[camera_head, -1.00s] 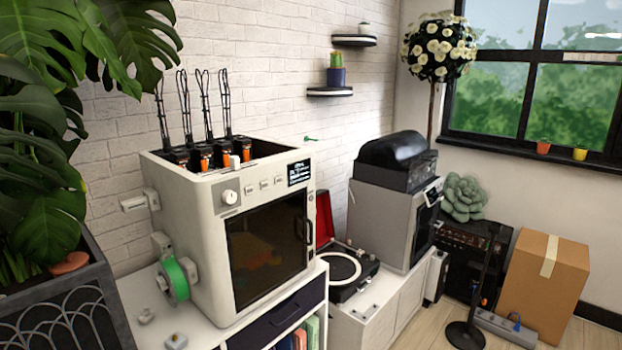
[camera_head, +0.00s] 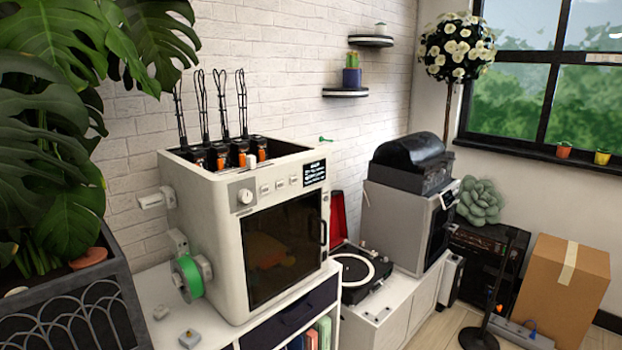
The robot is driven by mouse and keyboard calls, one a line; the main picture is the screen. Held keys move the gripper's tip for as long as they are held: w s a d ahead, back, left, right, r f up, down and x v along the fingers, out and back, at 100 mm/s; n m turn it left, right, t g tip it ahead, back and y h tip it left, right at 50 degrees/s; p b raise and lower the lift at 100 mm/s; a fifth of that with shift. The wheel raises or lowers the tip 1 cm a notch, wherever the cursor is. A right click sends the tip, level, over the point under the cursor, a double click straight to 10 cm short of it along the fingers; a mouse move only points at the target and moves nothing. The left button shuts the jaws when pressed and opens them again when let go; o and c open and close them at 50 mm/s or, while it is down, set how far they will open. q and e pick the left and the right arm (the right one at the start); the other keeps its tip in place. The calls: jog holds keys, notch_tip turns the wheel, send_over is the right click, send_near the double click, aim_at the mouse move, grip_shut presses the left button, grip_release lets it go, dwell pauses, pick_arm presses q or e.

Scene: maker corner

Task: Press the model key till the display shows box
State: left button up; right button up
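A white 3D printer (camera_head: 222,212) stands on a white cabinet at the centre left. Its top front strip carries a round knob (camera_head: 245,196), a row of several small keys (camera_head: 280,185) and a small black display (camera_head: 314,173) with white text. The text and key labels are too small to read, so I cannot tell which key is the model key. A dark window door closes the front, with a blurred orange-brown shape behind it. Neither of my grippers is in view.
A green filament spool (camera_head: 188,275) hangs on the printer's left side. Small grey parts (camera_head: 189,339) lie on the cabinet top. A planter (camera_head: 75,310) with large leaves fills the left. A record player (camera_head: 355,272) and a grey machine (camera_head: 396,225) stand to the right, with a cardboard box (camera_head: 545,285) beyond.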

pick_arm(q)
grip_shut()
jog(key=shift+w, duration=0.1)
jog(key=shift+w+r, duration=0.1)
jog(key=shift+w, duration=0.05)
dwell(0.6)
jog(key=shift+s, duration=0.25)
